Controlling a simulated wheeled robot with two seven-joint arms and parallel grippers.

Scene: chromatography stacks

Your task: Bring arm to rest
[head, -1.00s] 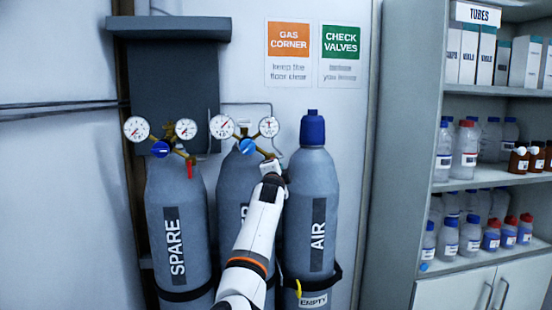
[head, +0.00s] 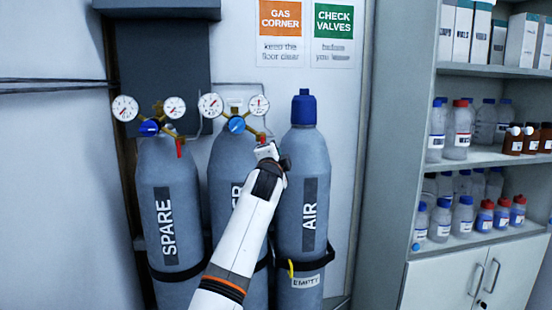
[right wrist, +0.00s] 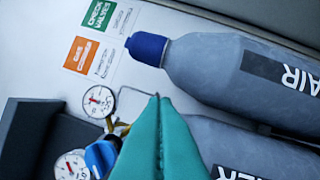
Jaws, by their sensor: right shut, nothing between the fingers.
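My right arm reaches in from the bottom of the head view. Its right gripper (head: 266,152) is in front of the middle gas cylinder (head: 225,165), just below its two-gauge regulator (head: 237,124). In the right wrist view its teal fingers (right wrist: 158,100) are pressed together with nothing between them. The regulator's blue knob (right wrist: 101,156) and gauges are to the left of the fingertips there. I cannot tell whether the fingers touch anything. My left gripper is in neither view now.
The SPARE cylinder (head: 167,185) stands left, with its own regulator and a red lever (head: 180,148). The AIR cylinder (head: 303,165) with a blue cap stands right, close to my arm. An open shelf (head: 480,160) of bottles is farther right.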

